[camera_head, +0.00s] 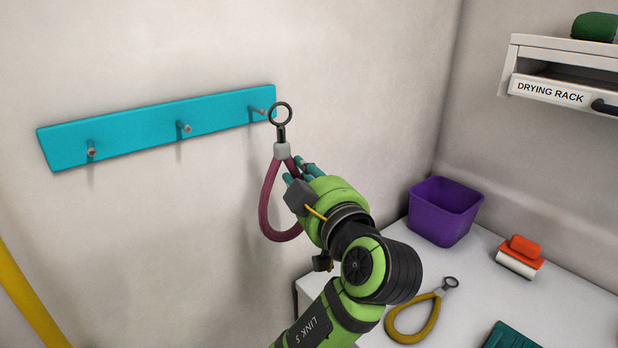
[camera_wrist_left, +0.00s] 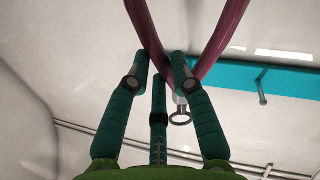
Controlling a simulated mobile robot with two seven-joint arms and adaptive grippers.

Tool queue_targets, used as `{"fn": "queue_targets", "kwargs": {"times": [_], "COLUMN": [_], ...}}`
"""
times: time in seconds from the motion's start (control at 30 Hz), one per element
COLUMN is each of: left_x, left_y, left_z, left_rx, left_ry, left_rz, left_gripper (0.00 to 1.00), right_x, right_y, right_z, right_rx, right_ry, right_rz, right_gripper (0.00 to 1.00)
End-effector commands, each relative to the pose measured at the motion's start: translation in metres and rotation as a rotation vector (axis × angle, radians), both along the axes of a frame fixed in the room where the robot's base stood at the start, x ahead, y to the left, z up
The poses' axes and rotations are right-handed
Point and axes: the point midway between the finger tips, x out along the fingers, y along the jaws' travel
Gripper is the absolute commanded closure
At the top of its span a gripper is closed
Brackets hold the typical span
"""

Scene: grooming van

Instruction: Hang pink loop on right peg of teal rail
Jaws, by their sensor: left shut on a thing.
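The teal rail (camera_head: 140,125) is on the wall with three grey pegs. Its right peg (camera_head: 260,111) is near the rail's right end; part of the rail also shows in the left wrist view (camera_wrist_left: 235,72). My left gripper (camera_head: 298,172) is shut on the pink loop (camera_head: 268,205) just below its grey clasp. The loop hangs upright with its dark metal ring (camera_head: 280,113) on top. In the head view the ring is just right of the right peg. The left wrist view shows the ring (camera_wrist_left: 180,118) apart from a peg (camera_wrist_left: 262,88). My right gripper is out of view.
A white table (camera_head: 480,285) at lower right holds a purple bin (camera_head: 445,211), a yellow loop (camera_head: 418,317), an orange-and-white brush (camera_head: 521,257) and a teal item (camera_head: 511,337). A drying rack shelf (camera_head: 565,80) is on the right wall. A yellow pole (camera_head: 30,300) stands at lower left.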

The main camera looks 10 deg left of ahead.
Motion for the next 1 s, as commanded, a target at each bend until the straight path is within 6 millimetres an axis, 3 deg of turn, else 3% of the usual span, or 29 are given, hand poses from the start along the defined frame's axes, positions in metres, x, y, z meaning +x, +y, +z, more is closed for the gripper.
{"fn": "queue_targets", "kwargs": {"times": [0.83,1.0], "left_x": [0.031,0.036], "left_y": [0.041,0.046], "left_z": [-0.004,-0.014], "left_rx": [0.004,-0.002], "left_ry": [0.0,-0.001], "left_rz": [0.003,-0.001], "left_gripper": [1.0,1.0], "right_x": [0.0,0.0], "right_y": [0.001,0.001], "right_z": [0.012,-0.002], "right_rx": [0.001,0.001], "right_ry": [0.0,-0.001], "right_rz": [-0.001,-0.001], "right_gripper": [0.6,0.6]}}
